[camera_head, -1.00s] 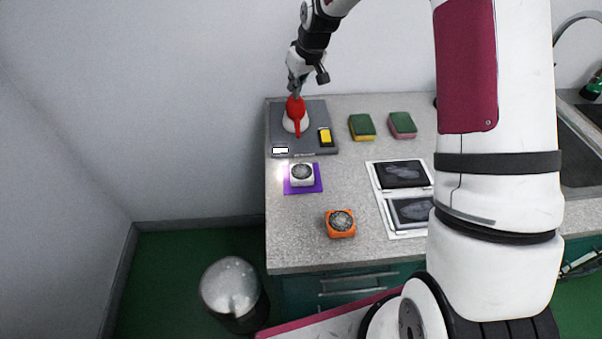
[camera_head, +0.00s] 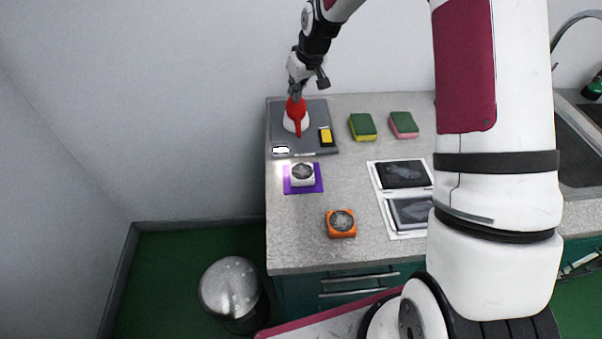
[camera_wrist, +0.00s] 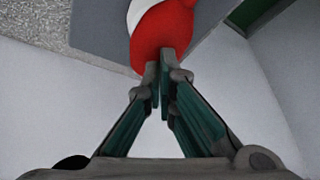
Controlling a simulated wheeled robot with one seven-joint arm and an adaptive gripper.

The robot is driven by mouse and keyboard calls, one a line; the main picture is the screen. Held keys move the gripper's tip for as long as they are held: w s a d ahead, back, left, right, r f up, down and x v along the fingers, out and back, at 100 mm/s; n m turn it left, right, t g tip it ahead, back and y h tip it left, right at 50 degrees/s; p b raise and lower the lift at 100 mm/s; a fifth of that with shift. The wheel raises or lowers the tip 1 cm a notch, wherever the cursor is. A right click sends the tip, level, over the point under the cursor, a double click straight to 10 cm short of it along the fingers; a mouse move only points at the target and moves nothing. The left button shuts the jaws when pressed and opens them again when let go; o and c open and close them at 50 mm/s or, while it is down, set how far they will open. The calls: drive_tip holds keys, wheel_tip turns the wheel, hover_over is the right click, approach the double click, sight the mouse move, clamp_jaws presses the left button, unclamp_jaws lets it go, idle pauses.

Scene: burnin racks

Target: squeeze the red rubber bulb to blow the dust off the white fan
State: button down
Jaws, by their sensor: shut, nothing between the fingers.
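The red rubber bulb (camera_head: 296,109) sits on a white base (camera_head: 290,125) on a dark grey board at the back left of the counter. Its red nozzle points toward the front. My gripper (camera_head: 296,93) is right at the top of the bulb; in the wrist view the fingertips (camera_wrist: 161,68) are together against or just over the red bulb (camera_wrist: 160,35), with nothing visible between them. Whether they press on it I cannot tell. The white fan (camera_head: 302,173) lies on a purple mat (camera_head: 317,187) in front of the board. Its round face looks grey and dusty.
A yellow block (camera_head: 326,136) and a small lit white display (camera_head: 281,150) are on the grey board (camera_head: 310,150). An orange fan (camera_head: 341,222), two sponges (camera_head: 362,126) (camera_head: 403,124) and dark panels on white sheets (camera_head: 403,173) lie on the counter. A bin stands on the floor.

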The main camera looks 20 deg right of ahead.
drive_tip(key=shift+f, duration=0.85)
drive_tip(key=shift+r, duration=1.65)
drive_tip(key=shift+f, duration=0.15)
drive_tip(key=shift+f+b, duration=0.3)
drive_tip(key=shift+f, duration=1.25)
drive_tip(key=shift+r+p, duration=0.4)
drive_tip(key=shift+r, duration=1.3)
drive_tip(key=shift+r+p, duration=0.45)
drive_tip(key=shift+r, duration=2.05)
